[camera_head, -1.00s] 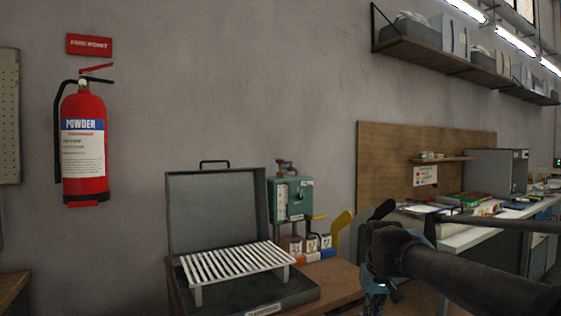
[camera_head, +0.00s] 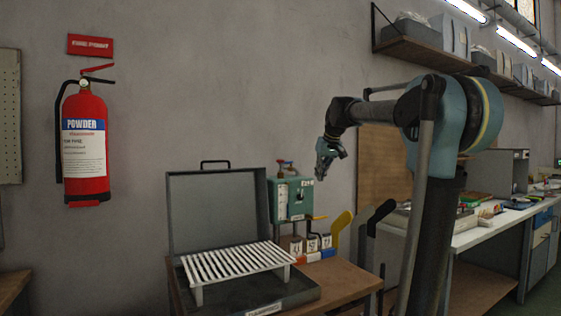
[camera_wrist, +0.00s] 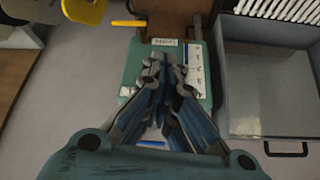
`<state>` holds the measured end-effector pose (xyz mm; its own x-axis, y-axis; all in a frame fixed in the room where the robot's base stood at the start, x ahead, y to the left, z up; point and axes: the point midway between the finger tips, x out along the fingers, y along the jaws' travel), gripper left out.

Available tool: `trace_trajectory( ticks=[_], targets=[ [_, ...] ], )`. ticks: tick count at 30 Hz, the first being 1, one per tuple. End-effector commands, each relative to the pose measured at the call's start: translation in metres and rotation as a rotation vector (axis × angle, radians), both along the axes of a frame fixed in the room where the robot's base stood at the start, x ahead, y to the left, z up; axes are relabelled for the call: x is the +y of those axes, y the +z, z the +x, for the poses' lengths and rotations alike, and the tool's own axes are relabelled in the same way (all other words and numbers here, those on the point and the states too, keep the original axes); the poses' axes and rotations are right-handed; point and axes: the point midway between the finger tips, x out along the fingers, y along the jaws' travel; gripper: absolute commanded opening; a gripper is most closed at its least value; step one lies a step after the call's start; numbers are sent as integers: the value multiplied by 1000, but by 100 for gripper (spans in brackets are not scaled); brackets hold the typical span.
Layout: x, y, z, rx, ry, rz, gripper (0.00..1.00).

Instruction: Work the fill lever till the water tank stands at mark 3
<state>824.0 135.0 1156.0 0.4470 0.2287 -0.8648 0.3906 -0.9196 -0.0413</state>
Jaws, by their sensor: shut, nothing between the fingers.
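A teal tank unit (camera_head: 293,203) stands against the wall on the wooden bench, right of the open steel box. It also shows upside down in the wrist view (camera_wrist: 134,66). A pale gauge strip (camera_head: 282,203) is on its face, and the strip shows in the wrist view (camera_wrist: 196,68); the water level is too small to read. A yellow lever (camera_head: 319,217) juts right from below the unit, also in the wrist view (camera_wrist: 129,23). A red handle (camera_head: 285,162) sits on top. My gripper (camera_head: 320,177) is shut and empty, above and right of the unit.
The steel box (camera_head: 217,207) has its lid up and a white slatted rack (camera_head: 238,268) in front. Several small labelled containers (camera_head: 312,244) stand below the unit. Yellow and dark upright boards (camera_head: 341,229) stand to the right. A fire extinguisher (camera_head: 84,143) hangs left.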

Motion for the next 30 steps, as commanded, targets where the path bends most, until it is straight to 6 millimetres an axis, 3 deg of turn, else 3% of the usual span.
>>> trace_trajectory(
  ticks=[1,6,15,21,30],
  targets=[
    [10,13,19,-13,15,6,0],
    [42,51,76,-64,63,23,0],
    [102,100,165,-151,142,51,0],
    [132,118,203,-195,178,66,0],
    [149,120,223,-216,195,72,0]
  ],
)
